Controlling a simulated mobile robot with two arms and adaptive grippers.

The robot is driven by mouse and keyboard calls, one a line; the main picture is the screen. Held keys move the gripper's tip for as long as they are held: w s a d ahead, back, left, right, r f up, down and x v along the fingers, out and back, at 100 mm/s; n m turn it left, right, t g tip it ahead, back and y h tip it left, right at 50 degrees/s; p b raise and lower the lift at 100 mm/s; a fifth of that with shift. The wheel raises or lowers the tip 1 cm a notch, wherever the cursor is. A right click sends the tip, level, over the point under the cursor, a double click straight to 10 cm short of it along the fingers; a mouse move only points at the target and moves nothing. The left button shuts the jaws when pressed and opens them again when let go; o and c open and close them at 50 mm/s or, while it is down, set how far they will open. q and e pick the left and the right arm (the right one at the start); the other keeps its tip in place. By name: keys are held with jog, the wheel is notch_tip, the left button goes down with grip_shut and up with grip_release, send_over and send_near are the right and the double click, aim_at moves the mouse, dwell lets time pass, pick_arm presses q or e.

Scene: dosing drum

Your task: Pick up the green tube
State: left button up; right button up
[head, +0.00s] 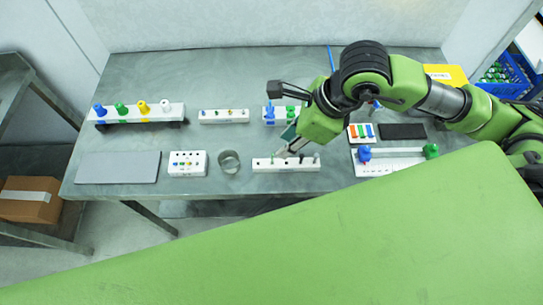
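Several green pieces are in view, and I cannot tell which is the green tube. One green-topped piece (121,108) stands in the long white rack (145,112) at the back left, between blue and yellow ones. Another small green piece (290,111) is in a white holder at the back middle, partly beside my arm. A third green knob (432,151) stands at the right on a white tray. My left gripper is not in view.
On the grey table (225,185) are a grey mat (118,167), a small white block with holes (188,170), a metal ring or cup (229,161), and a dark mat (402,131). A blue crate (505,75) stands at the right. A cardboard box (30,199) is at the left.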

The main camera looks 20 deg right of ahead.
aim_at(272, 154)
jog(key=x, duration=0.2)
jog(key=w+p+x, duration=0.1)
jog(key=x, duration=0.2)
jog(key=shift+f, duration=0.25)
jog(key=shift+f+p, duration=0.4)
jog(key=x, duration=0.1)
jog(key=p+x, duration=0.1)
jog(key=x, duration=0.1)
jog(key=shift+w+d+f+p, duration=0.15)
jog(key=shift+d+f+p, duration=0.05)
jog(key=shift+f+p, duration=0.15)
jog(key=shift+w+a+f, duration=0.15)
jog(key=shift+w+f, duration=0.05)
jog(key=shift+f, duration=0.3)
grip_shut()
